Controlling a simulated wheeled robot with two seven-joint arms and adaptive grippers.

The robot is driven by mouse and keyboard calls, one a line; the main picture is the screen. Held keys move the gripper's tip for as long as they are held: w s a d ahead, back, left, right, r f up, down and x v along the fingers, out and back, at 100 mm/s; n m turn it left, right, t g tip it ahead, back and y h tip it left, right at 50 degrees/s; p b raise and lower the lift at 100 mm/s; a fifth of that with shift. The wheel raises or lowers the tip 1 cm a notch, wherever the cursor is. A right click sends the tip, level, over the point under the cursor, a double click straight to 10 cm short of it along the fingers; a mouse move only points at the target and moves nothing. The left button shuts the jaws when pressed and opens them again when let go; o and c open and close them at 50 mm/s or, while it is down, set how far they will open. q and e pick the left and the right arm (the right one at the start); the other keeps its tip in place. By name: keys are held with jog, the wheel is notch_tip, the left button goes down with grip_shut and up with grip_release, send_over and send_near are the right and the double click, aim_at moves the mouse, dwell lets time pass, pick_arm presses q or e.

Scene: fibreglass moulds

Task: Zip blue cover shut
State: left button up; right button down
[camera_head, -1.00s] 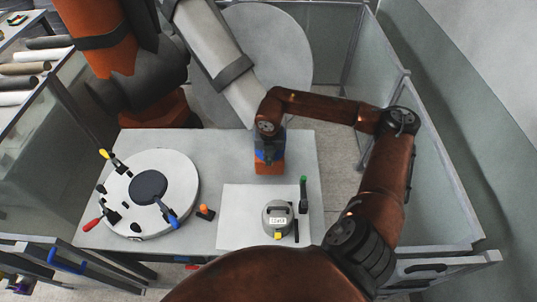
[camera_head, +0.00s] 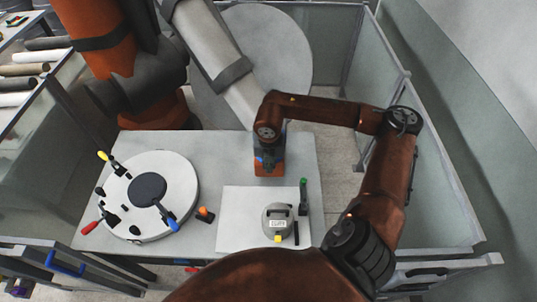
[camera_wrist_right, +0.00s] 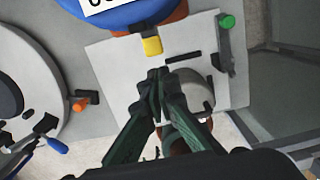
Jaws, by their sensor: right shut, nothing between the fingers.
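The blue cover (camera_wrist_right: 130,16) fills the top of the right wrist view, with a white label and an orange rim beneath. A yellow tab (camera_wrist_right: 152,45) sticks out from its near edge. In the head view, only a little blue (camera_head: 258,161) shows on the orange block at the table's middle; my wrist hides much of it. My right gripper (camera_wrist_right: 157,74) is shut and empty, its dark green fingertips just on the near side of the yellow tab in the picture. I cannot tell whether they touch it. It shows small in the head view (camera_head: 268,163). My left gripper is not in view.
A white sheet (camera_head: 236,215) bears a grey round device (camera_head: 269,219), a green-topped tool (camera_head: 303,190) and a dark bar. A white disc (camera_head: 180,180) with clamps lies left. A small orange-and-black piece (camera_head: 205,214) stands between. A large orange-and-grey arm (camera_head: 130,60) stands behind.

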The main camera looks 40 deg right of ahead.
notch_tip(320, 180, up, 10)
jog(key=s, duration=0.1)
jog(key=shift+a+r, duration=0.2)
jog(key=shift+a, duration=0.2)
dwell(0.3)
